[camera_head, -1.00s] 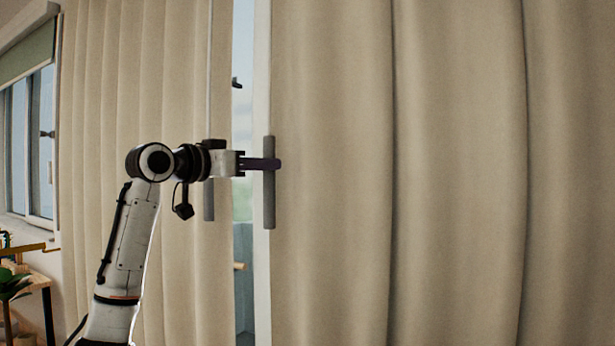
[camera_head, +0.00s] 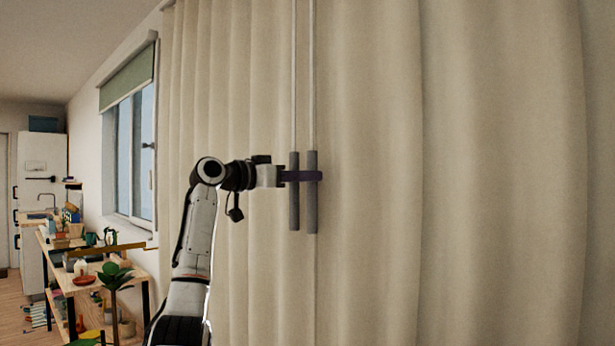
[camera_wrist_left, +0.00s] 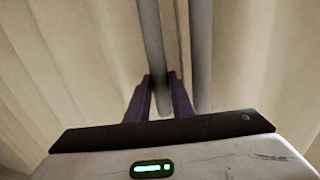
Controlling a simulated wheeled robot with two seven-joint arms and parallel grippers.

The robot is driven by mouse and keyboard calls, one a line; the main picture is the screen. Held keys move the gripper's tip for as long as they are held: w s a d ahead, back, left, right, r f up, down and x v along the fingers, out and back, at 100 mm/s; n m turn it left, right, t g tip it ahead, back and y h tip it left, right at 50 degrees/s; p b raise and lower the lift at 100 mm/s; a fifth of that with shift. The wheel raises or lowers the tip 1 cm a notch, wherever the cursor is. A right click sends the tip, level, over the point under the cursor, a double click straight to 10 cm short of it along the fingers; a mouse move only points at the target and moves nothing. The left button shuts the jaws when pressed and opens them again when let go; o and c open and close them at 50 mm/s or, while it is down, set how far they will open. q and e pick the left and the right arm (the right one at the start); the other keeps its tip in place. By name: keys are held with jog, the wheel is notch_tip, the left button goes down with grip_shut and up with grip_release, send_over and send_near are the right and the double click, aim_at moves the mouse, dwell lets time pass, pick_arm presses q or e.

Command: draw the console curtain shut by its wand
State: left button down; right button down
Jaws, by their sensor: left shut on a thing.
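The pale beige curtain hangs in two panels, a left panel (camera_head: 240,120) and a right panel (camera_head: 370,120), whose edges now meet with no window gap visible between them. Two grey wands hang side by side there, a left wand (camera_head: 294,212) and a right wand (camera_head: 312,215), both upright on thin rods. My right gripper is out of view.
At the left stand a wooden bench (camera_head: 75,283) with several small items, and a green plant (camera_head: 114,275). A window (camera_head: 130,155) with a green blind (camera_head: 127,80) is in the wall behind. The curtain front to the right is clear.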

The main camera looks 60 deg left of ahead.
pick_arm(q)
jog(key=c, duration=1.8)
grip_release()
jog(key=shift+s+a+r, duration=0.15)
jog(key=shift+a, duration=0.05)
jog(key=shift+o, duration=1.2)
jog(key=shift+a, duration=0.1)
jog(key=s+d+b, duration=0.2)
jog(key=s+b, duration=0.2)
jog(key=s, duration=0.6)
jog(key=shift+b, duration=0.3)
